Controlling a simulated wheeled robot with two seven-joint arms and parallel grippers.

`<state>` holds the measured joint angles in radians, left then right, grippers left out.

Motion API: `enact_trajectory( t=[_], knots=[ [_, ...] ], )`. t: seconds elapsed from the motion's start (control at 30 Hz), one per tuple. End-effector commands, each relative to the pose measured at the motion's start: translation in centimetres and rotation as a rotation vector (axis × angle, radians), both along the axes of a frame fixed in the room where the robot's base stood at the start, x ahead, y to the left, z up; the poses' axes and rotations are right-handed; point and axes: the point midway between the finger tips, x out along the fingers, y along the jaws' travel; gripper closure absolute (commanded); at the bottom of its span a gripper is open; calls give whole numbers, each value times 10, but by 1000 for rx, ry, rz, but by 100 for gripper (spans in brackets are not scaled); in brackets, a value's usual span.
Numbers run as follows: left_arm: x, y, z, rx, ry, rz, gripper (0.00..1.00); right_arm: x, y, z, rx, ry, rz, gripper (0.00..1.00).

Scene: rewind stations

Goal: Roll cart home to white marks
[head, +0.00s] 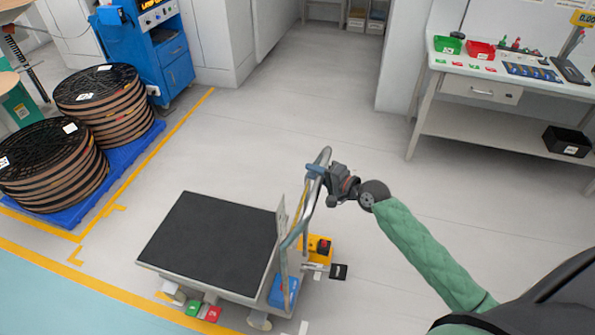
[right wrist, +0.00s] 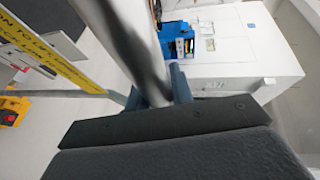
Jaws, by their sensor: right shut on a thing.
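The cart (head: 212,243) has a flat dark deck and stands on the floor at the lower middle of the head view. Its metal push handle (head: 325,155) rises at the deck's right side. My right gripper (head: 316,171) is shut on the upper part of this handle. In the right wrist view the handle tube (right wrist: 135,45) runs between the blue-grey fingers (right wrist: 160,88). A small white patch (head: 303,327) shows at the bottom edge, right of the cart; I cannot tell whether it is a floor mark. My left gripper is out of view.
Cable reels (head: 105,95) sit on a blue pallet (head: 140,147) at left, inside yellow floor lines (head: 180,123). A blue cabinet (head: 172,70) stands behind. A workbench (head: 430,125) with trays is at the upper right. The grey floor behind the cart is clear.

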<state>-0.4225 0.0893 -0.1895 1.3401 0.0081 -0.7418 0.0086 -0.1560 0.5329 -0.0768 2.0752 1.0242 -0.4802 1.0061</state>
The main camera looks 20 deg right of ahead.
Motion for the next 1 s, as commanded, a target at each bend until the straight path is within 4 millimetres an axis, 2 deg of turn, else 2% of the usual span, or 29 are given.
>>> enact_trajectory(
  t=[0.1, 0.3, 0.77, 0.8, 0.9, 1.0],
  knots=[
    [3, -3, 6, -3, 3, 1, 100, -11, -15, -3, -4, 2, 0, 100],
    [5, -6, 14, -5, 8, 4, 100, -20, -28, -2, -2, 2, 0, 100],
    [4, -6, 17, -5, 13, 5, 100, -23, -33, -1, -2, 2, -2, 100],
    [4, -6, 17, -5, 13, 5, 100, -23, -33, -1, -2, 2, -2, 75],
    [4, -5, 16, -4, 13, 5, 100, -23, -33, -1, -2, 2, -2, 56],
    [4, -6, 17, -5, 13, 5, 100, -23, -33, -1, -1, 1, -2, 56]
  ],
)
